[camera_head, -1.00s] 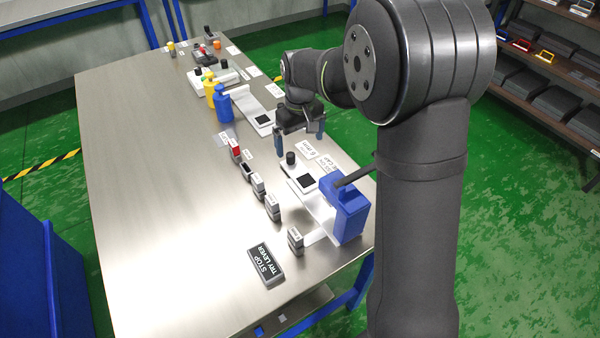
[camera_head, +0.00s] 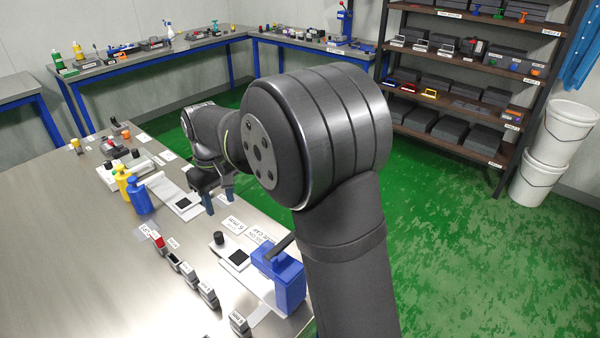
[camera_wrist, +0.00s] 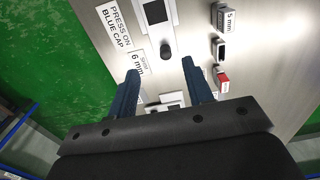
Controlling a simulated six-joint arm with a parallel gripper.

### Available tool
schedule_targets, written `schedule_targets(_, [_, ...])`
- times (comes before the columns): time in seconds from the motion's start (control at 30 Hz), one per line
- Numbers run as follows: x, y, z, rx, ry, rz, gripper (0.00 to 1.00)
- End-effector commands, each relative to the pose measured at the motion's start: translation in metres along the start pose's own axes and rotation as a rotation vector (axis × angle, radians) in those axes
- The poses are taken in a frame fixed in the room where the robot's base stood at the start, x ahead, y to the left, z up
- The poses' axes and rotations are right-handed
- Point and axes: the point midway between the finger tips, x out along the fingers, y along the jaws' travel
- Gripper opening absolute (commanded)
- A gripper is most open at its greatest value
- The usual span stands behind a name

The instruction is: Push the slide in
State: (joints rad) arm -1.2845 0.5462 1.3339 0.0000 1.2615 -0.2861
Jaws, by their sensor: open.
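My gripper (camera_head: 218,200) is open and empty above the steel table, between two white stations. In the wrist view its blue fingers (camera_wrist: 161,82) are spread apart. The nearer white station (camera_head: 262,285) carries a black knob (camera_head: 218,238), a black square (camera_head: 238,258) and a blue block with a dark lever (camera_head: 280,275). The knob also shows in the wrist view (camera_wrist: 167,50), just past the fingertips and apart from them. I cannot tell which part is the slide. A pale part of another station shows between the fingers, mostly hidden by the gripper body.
Labels (camera_head: 233,223) lie beside the near station. Several small gauge blocks (camera_head: 190,274) stand in a row to its left. A blue bottle (camera_head: 137,195) and a yellow bottle (camera_head: 122,184) stand farther back. The table's left part is clear. My arm hides part of the right side.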

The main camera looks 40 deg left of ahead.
Motion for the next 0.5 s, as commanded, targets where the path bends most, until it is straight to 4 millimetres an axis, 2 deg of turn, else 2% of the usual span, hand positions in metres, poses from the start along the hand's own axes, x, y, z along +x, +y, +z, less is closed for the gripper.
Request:
schedule_targets(0.2, [0.0,0.0,-0.007,0.084,0.0,0.0,0.46])
schedule_targets(0.5, [-0.003,0.001,-0.04,0.555,0.001,0.0,0.46])
